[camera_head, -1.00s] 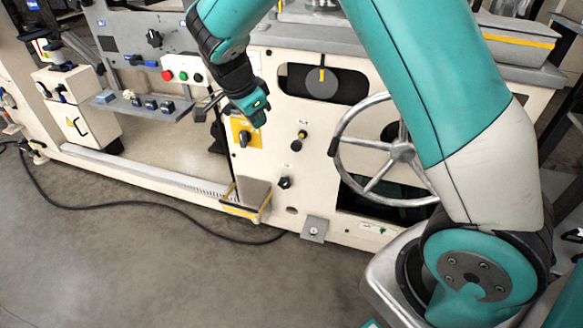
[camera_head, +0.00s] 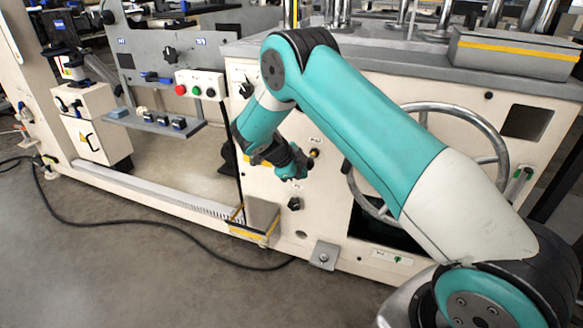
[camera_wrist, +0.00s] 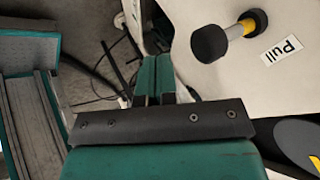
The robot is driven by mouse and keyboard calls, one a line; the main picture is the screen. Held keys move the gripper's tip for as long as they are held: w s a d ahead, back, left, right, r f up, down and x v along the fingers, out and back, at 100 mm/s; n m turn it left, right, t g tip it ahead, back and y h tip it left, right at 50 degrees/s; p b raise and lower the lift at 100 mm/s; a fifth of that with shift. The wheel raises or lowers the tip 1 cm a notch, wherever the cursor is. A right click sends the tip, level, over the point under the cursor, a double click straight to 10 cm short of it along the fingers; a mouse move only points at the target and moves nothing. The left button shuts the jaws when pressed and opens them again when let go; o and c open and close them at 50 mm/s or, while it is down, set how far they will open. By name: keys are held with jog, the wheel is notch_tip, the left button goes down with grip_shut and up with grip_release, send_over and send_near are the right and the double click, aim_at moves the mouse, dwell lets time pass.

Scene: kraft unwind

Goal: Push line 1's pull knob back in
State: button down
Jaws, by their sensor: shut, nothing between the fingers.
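The pull knob (camera_wrist: 210,43) shows in the wrist view as a black head on a bare silver shaft, standing out from a yellow collar (camera_wrist: 248,22) on the cream panel. A "Pull" label (camera_wrist: 281,50) is beside it. In the head view the knob (camera_head: 314,154) is small, just right of my gripper (camera_head: 301,172), and partly hard to make out. In the wrist view my gripper (camera_wrist: 155,78) has its teal fingers together and empty. The knob is up and right of the fingertips there, apart from them. No line number is readable.
A large handwheel (camera_head: 491,130) stands right of the knob, behind my arm. A black selector (camera_head: 294,204) is below, with a grey block (camera_head: 263,215) at lower left. A button box (camera_head: 201,85) is at left. A dark dial (camera_wrist: 298,140) shows in the wrist view.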

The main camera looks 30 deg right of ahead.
jog(key=shift+w+d+r, duration=0.15)
jog(key=shift+w+d, duration=0.9)
jog(key=shift+d, duration=0.15)
jog(key=w+d, duration=0.1)
jog(key=w+d+b, duration=0.1)
jog(key=d, duration=0.1)
jog(key=shift+w, duration=0.15)
jog(key=shift+d, duration=0.25)
jog(key=shift+s+a, duration=0.2)
jog(key=shift+a, duration=0.15)
jog(key=s+a+r, duration=0.2)
jog(key=a+r, duration=0.6)
jog(key=a, duration=0.1)
jog(key=shift+s+a+p, duration=0.15)
jog(key=shift+a+p, duration=0.1)
jog(key=shift+p, duration=0.1)
